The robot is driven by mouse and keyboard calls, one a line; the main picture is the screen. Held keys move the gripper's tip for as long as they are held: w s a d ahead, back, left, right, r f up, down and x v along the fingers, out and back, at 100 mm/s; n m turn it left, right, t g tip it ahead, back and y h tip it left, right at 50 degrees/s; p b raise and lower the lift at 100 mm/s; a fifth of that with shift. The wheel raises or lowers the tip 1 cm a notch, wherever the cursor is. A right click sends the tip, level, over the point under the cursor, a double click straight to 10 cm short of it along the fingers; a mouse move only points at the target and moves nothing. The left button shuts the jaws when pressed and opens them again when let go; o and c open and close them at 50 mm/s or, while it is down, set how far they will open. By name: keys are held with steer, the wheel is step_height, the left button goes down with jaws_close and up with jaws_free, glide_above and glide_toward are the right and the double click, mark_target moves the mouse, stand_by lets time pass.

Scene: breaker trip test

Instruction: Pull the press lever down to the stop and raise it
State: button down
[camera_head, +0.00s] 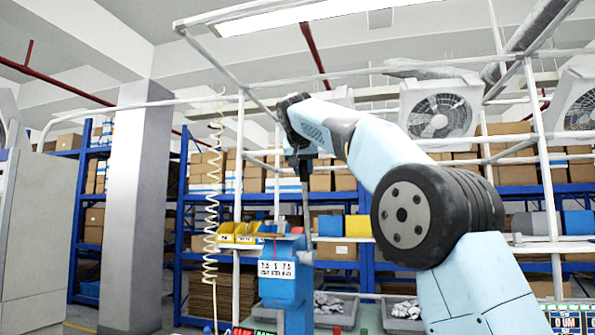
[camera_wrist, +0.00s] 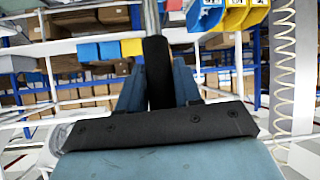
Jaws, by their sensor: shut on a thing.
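The blue press (camera_head: 284,287) stands at lower centre in the head view, with a white label plate on its front. Its lever (camera_head: 306,205) stands about upright as a thin grey rod between the press top and my gripper (camera_head: 300,163). In the wrist view the lever's black grip (camera_wrist: 157,62) lies between the two blue fingers of my gripper (camera_wrist: 158,90), which is shut on it. The metal rod runs out of the top edge of that view. In the head view the fingers are small and dark, and the grip is mostly hidden.
Yellow bins (camera_head: 238,233) stand left of the press, near a coiled cream hose (camera_head: 211,200). A grey pillar (camera_head: 133,210) is further left. White frame bars (camera_head: 240,150) surround the station. Blue shelving with boxes fills the back. Grey trays (camera_head: 335,310) sit low right of the press.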

steer(key=shift+w+d+r, duration=0.1)
steer(key=shift+w, duration=0.4)
steer(key=c, duration=0.8)
jaws_free()
steer(key=shift+c, duration=0.2)
steer(key=v, duration=1.3)
steer(key=shift+s+r, duration=0.25)
steer(key=shift+r, duration=0.05)
